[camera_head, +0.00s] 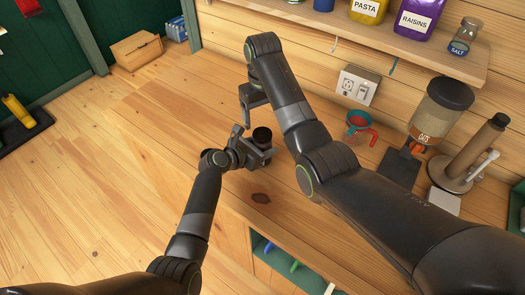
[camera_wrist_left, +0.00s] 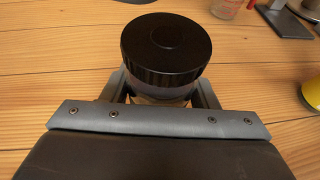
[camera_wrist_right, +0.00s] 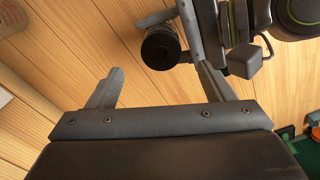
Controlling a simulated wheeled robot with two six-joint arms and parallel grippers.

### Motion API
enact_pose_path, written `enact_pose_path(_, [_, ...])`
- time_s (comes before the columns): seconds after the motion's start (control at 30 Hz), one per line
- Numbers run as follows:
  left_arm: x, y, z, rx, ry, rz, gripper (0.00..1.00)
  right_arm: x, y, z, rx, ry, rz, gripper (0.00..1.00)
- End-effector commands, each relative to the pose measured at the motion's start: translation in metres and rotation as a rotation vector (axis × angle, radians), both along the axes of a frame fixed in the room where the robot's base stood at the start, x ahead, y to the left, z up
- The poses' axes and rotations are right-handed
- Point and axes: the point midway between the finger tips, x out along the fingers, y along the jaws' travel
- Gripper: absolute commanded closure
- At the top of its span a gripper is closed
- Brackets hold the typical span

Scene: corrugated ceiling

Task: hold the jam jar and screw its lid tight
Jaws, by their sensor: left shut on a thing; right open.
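The jam jar wears a wide black ribbed lid (camera_wrist_left: 166,45); a strip of its clear body (camera_wrist_left: 160,96) shows below the lid. My left gripper (camera_head: 254,146) is shut around the jar body, and the lid stands clear above its fingers. The lid also shows as a dark disc in the head view (camera_head: 262,135) and in the right wrist view (camera_wrist_right: 160,48). My right gripper (camera_wrist_right: 160,82) is open and empty, with the lid seen beyond the gap between its fingers. In the head view the right gripper (camera_head: 246,105) is just above and left of the lid. How tight the lid sits cannot be told.
A wooden counter carries a red measuring cup (camera_head: 358,125), an oats dispenser (camera_head: 436,115) and a paper-towel holder (camera_head: 475,155) at the right. A shelf (camera_head: 420,50) with canisters hangs above. A dark stain (camera_head: 261,198) marks the wood near the jar. A cardboard box (camera_head: 137,50) is far left.

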Motion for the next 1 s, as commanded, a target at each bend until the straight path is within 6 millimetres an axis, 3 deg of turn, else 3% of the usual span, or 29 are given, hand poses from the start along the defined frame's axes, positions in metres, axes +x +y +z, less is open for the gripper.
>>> enact_pose_path(0.2, [0.0, 0.0, 0.0, -0.001, 0.001, 0.0, 1.0, 0.001, -0.001, 0.02, 0.0, -0.002, -0.001, 0.25])
enact_pose_path(0.47, [0.0, 0.0, 0.0, -0.001, 0.001, 0.0, 1.0, 0.0, -0.001, 0.021, 0.0, -0.001, -0.001, 0.25])
enact_pose_path(0.5, [0.0, 0.0, 0.0, -0.001, 0.001, 0.0, 0.43, 0.0, -0.001, 0.021, 0.0, -0.001, -0.001, 0.25])
enact_pose_path(0.67, [0.0, 0.0, 0.0, -0.001, 0.001, 0.0, 0.22, 0.0, -0.001, 0.021, 0.0, -0.001, -0.001, 0.25])
enact_pose_path(1.0, [-0.001, 0.001, 0.001, -0.001, 0.001, 0.0, 0.21, 0.0, -0.001, 0.021, -0.001, 0.0, -0.001, 0.25])
